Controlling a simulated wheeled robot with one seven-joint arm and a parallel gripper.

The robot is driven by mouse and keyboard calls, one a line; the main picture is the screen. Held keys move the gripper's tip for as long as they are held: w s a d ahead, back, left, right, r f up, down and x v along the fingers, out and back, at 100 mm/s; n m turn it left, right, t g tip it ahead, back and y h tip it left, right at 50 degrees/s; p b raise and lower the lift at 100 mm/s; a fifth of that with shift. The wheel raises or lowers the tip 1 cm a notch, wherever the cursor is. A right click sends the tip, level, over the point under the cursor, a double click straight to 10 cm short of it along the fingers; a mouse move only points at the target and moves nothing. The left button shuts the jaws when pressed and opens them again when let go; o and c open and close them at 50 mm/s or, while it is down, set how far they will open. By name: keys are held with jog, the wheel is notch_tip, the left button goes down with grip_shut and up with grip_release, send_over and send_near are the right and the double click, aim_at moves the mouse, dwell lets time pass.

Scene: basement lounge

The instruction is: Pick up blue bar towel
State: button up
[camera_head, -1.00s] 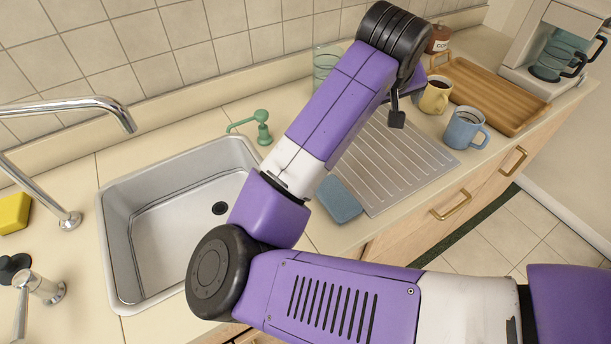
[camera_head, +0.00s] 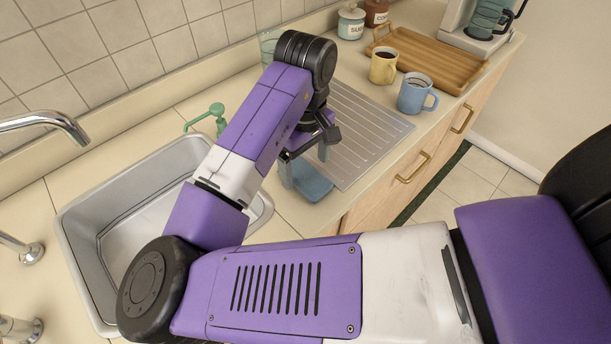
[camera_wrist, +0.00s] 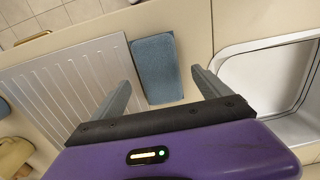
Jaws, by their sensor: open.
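The blue bar towel (camera_head: 312,182) is a small folded rectangle on the counter between the sink and the ribbed drainboard. In the wrist view the towel (camera_wrist: 157,68) lies flat, beside the drainboard edge. My gripper (camera_head: 305,170) is over the towel's near end in the head view. In the wrist view my gripper (camera_wrist: 163,78) has its two fingers spread wide, one on each side of the towel, with nothing between them held. I cannot tell how far the fingertips are above the counter.
The metal drainboard (camera_head: 365,130) lies to the right. A yellow mug (camera_head: 383,66), a blue mug (camera_head: 415,95) and a wooden tray (camera_head: 440,62) stand beyond it.

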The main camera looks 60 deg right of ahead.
aim_at(306, 174)
jog(key=shift+f, duration=1.15)
jog(key=c, duration=1.5)
jog(key=shift+o, duration=0.2)
jog(key=shift+r, duration=0.15)
notch_tip(306, 174, up, 20)
jog(key=p, duration=0.1)
jog(key=shift+p, duration=0.3)
